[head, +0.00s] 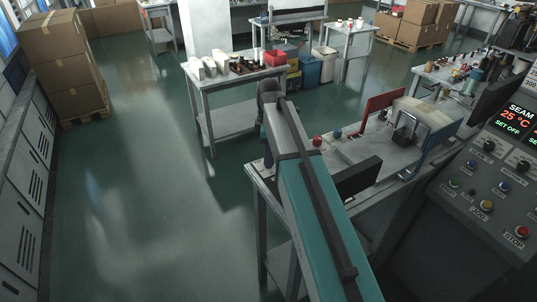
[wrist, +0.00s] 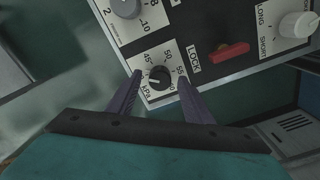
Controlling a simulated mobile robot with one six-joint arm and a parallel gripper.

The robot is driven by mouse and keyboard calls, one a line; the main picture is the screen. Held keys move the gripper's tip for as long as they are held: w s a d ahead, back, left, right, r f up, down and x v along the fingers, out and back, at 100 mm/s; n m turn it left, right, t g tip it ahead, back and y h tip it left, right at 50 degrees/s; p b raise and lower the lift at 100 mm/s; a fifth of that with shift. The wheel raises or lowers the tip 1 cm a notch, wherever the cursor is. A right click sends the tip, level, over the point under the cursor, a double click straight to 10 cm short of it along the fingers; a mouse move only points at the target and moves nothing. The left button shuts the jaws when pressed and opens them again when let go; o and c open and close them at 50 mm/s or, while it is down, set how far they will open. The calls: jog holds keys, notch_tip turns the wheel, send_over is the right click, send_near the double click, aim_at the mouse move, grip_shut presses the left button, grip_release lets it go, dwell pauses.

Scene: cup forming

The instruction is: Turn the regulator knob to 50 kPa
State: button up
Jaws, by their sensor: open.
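The regulator knob (wrist: 158,76) is a small black round knob on a white scale plate (wrist: 167,54) marked 45, 50, 55 and kPa, in the middle of the wrist view. A small pale mark shows on the knob; its exact reading is too small to tell. My gripper (wrist: 160,79) is open. Its two dark fingers stand on either side of the knob, with visible gaps, so it is not gripped. I cannot tell how far the fingertips are from the panel. In the head view my arm hides the gripper, and I cannot make out the knob.
In the wrist view, a red LOCK lever (wrist: 229,52) sits right of the knob, a grey dial (wrist: 126,8) above left, and a white knob (wrist: 298,25) at the upper right.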

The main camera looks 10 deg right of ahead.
jog(key=shift+f, duration=0.35)
jog(key=c, duration=1.1)
jog(key=shift+o, duration=0.2)
